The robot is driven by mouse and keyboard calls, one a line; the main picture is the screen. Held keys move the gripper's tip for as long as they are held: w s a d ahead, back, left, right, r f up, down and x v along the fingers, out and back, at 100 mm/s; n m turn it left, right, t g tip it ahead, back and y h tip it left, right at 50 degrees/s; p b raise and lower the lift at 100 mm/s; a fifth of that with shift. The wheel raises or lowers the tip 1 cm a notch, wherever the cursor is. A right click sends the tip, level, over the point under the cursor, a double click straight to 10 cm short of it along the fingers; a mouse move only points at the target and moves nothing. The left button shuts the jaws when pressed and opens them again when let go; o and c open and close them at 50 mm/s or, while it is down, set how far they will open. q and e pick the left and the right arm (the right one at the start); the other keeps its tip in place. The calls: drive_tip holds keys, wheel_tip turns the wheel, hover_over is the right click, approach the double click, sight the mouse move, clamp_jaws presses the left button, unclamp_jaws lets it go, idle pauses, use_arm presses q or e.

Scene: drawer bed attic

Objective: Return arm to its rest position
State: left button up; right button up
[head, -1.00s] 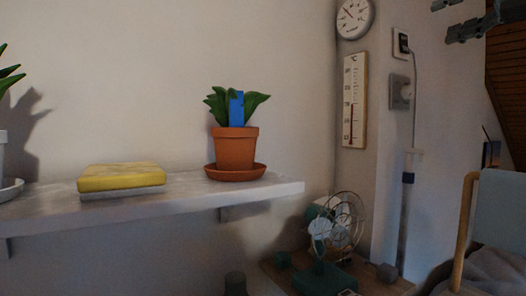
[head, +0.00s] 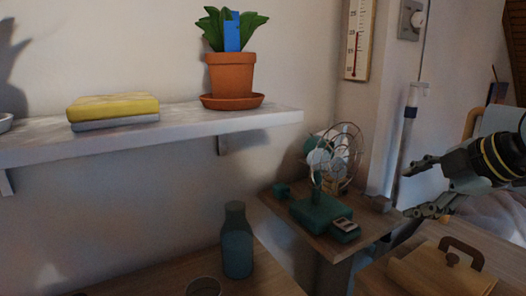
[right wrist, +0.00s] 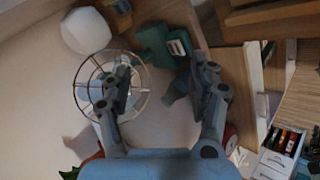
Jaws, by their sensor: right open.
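My right gripper (head: 409,192) comes in from the right in the head view. Its dark fingers are spread apart and point left, with nothing between them. It hangs in the air to the right of the small wooden table with the fan. In the right wrist view my right gripper (right wrist: 168,82) shows two separated grey fingers with an empty gap. My left gripper is in neither view.
A wire-cage fan (head: 338,158) and a green device (head: 322,212) stand on the small table. A shelf (head: 180,128) holds a potted plant (head: 231,75) and a yellow-topped book stack (head: 113,108). A bottle (head: 237,243) stands below; a wooden case (head: 441,272) lies lower right.

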drive_tip(key=s+f+m+g+h, duration=0.1)
drive_tip(key=s+f+m+g, duration=0.1)
drive_tip(key=s+f+m, duration=0.6)
drive_tip(key=s+f+m+g+h, duration=0.15)
drive_tip(key=s+m, duration=0.25)
drive_tip(key=s, duration=0.8)
drive_tip(key=s+f+m+g+h, duration=0.2)
drive_tip(key=s+f+m, duration=0.4)
drive_tip(key=s, duration=0.4)
wheel_tip(320, 180, down, 32)
drive_tip(key=s+d+g+b, duration=0.1)
drive_tip(key=s+d+b, duration=0.2)
drive_tip(key=b, duration=0.3)
drive_tip(key=s+f+g+b, duration=0.1)
drive_tip(key=s+f+b, duration=0.3)
drive_tip(key=s+f, duration=1.5)
drive_tip(key=shift+d+f, duration=0.3)
